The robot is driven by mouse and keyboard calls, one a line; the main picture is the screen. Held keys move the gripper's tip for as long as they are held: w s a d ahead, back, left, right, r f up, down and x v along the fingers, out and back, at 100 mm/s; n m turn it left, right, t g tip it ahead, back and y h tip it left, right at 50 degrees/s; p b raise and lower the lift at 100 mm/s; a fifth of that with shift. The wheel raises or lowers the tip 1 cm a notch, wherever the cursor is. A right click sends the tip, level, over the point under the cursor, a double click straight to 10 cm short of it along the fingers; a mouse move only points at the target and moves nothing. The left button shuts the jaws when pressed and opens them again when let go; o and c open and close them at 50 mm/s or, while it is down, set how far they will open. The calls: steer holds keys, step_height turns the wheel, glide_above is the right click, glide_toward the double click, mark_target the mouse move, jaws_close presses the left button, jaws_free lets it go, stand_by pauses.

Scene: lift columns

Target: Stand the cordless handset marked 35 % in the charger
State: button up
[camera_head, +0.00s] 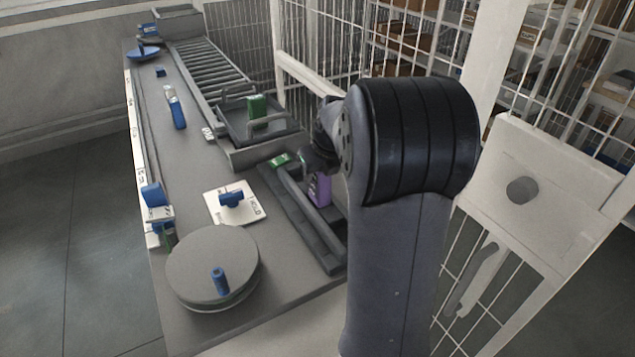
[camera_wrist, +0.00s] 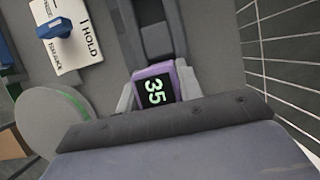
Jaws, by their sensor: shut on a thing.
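The handset marked 35 (camera_wrist: 155,91) has a purple body and a dark face with pale digits. My gripper (camera_wrist: 157,89) is shut on it, with a pale finger on each side. In the head view the purple handset (camera_head: 320,188) shows below my wrist, roughly upright, at the right side of the bench. Beside and under it runs a long dark grey rack (camera_head: 305,222), possibly the charger; its recessed part (camera_wrist: 155,38) shows beyond the handset in the wrist view. I cannot tell whether the handset touches the rack. My arm hides part of this area.
A white HOLD card (camera_head: 247,213) bears a blue item (camera_head: 231,198). A round grey turntable (camera_head: 195,262) carries a blue cylinder (camera_head: 219,281). A green block (camera_head: 257,107) stands in a tray below a roller conveyor (camera_head: 205,62). Wire fencing (camera_head: 310,45) lines the right side.

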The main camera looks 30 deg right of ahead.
step_height(320, 180, down, 3)
steer(key=shift+r, duration=0.1)
steer(key=o, duration=1.1)
steer(key=shift+r, duration=0.1)
steer(key=v, duration=1.2)
